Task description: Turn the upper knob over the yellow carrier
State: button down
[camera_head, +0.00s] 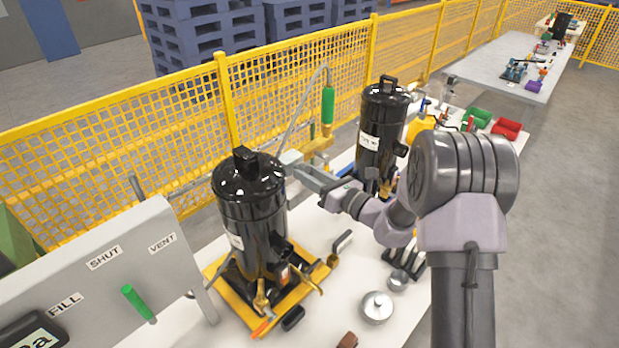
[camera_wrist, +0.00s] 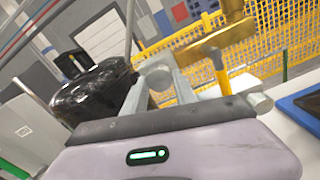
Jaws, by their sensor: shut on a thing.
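The yellow carrier (camera_head: 228,300) lies on the white table in the head view, with a black compressor (camera_head: 250,205) standing upright on it. My gripper (camera_head: 289,160) reaches in from the right, beside the compressor's top. In the wrist view my gripper (camera_wrist: 158,84) has its two grey fingers closed on a round grey knob (camera_wrist: 157,75). The compressor's black top (camera_wrist: 95,92) is just left of the fingers there. A lower knob cannot be made out.
A second black compressor (camera_head: 381,130) stands behind my arm. A grey panel (camera_head: 90,285) marked FILL, SHUT and VENT has a green lever (camera_head: 138,302). A yellow mesh fence (camera_head: 110,150) runs behind. A green-handled hose (camera_head: 328,105) hangs near the gripper.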

dwell(0.5)
jog(key=c, duration=1)
grip_release()
jog(key=p+v, duration=0.1)
jog(key=v, duration=1.6)
jog(key=shift+s+d, duration=0.2)
jog(key=shift+r, duration=0.1)
